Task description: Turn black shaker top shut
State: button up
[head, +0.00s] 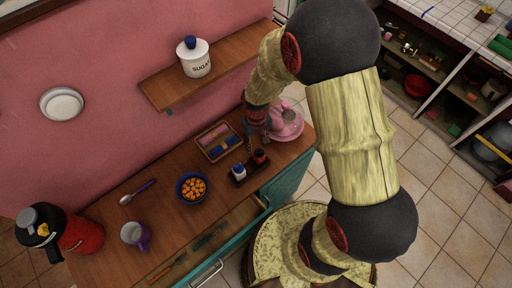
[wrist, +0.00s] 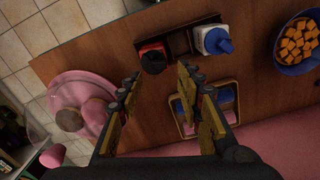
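The black-topped shaker (wrist: 153,58) has a red body and stands in a dark two-slot holder (wrist: 181,43) on the wooden counter. It also shows in the head view (head: 260,157), just in front of my gripper. A white shaker with a blue top (wrist: 212,40) stands in the other end of the holder. My gripper (wrist: 159,88) is open and empty, with its yellow-padded fingers spread. In the wrist view the black top lies just beyond the gap between the fingertips, apart from them. How far the top is turned is too small to tell.
A tray of packets (head: 219,141) and pink dishes (head: 286,123) lie close to my gripper. A bowl of orange cubes (head: 193,188), a spoon (head: 127,199), a mug (head: 135,235) and a red flask (head: 82,235) are further left. A drawer (head: 215,242) stands open below. A shelf with a sugar jar (head: 194,60) is above.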

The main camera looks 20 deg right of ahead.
aim_at(259, 152)
jog(key=shift+f, duration=1.8)
jog(key=shift+d, duration=0.1)
jog(key=shift+c, duration=0.3)
grip_shut()
